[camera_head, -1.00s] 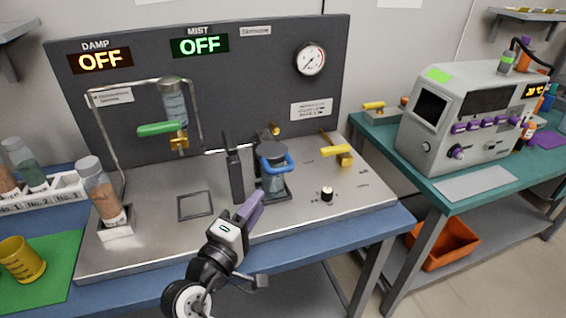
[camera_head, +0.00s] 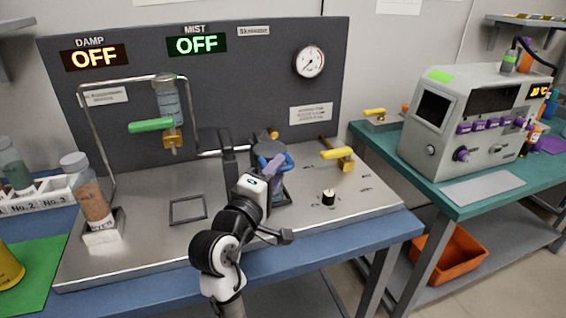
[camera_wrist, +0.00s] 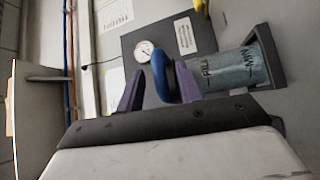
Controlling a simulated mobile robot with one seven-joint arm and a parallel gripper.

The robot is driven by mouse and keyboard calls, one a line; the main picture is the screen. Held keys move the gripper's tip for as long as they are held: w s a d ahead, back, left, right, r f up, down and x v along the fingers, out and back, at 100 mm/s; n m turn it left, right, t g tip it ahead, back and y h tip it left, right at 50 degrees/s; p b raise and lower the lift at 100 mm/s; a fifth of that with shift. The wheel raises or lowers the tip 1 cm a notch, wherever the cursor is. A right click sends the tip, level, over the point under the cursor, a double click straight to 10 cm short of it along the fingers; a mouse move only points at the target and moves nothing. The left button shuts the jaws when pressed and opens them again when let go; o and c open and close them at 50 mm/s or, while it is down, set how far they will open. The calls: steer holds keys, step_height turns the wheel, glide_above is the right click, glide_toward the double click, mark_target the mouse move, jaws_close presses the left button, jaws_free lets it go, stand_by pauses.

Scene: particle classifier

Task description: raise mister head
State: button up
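The mister head, a dark cap with a blue loop handle (camera_head: 275,163), sits low on a clear jar at the bench's middle. In the wrist view the blue handle (camera_wrist: 160,75) shows upright between my fingers, with the bluish labelled jar (camera_wrist: 232,70) to its right. My gripper (camera_head: 266,172) has purple fingers at the handle and hides part of the jar. In the wrist view my gripper (camera_wrist: 157,88) is open, one finger on each side of the handle, with a gap visible at the left finger. Contact on the right finger is unclear.
A dark post (camera_head: 228,160) stands just left of the mister. A yellow-handled valve (camera_head: 338,153) and a black knob (camera_head: 328,197) are to the right. A sand-filled bottle (camera_head: 92,195) and an empty square frame (camera_head: 188,209) are left. Both panel signs (camera_head: 197,44) read OFF.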

mark_target(270, 151)
steer(key=x, duration=0.3)
steer(key=shift+w+d, duration=0.15)
steer(key=shift+w, duration=0.1)
steer(key=shift+r, duration=0.1)
jaws_close()
